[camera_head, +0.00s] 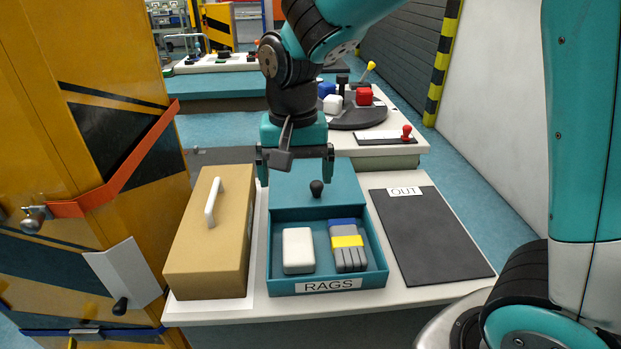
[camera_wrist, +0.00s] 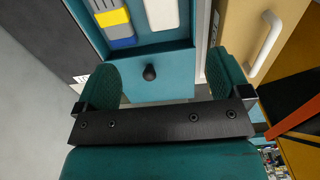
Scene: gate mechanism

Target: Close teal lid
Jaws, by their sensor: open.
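The teal lid (camera_head: 290,192) is open at the far side of the teal RAGS box (camera_head: 278,278), with a black knob (camera_head: 316,188) on its face. The box's contents are exposed: a white block (camera_head: 298,250) and a grey, blue and yellow bundle (camera_head: 347,248). My gripper (camera_head: 297,168) is above and behind the lid, its fingers apart and empty. In the wrist view, the lid (camera_wrist: 150,90) and its knob (camera_wrist: 150,72) appear between the two open fingers (camera_wrist: 163,82). I cannot tell whether either finger touches the lid.
A tan box (camera_head: 210,250) with a white handle stands close left of the teal box. A dark OUT mat (camera_head: 430,235) lies clear on the right. A yellow cabinet (camera_head: 60,100) stands at the left. Behind is another table with a red lever (camera_head: 406,133) and coloured blocks.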

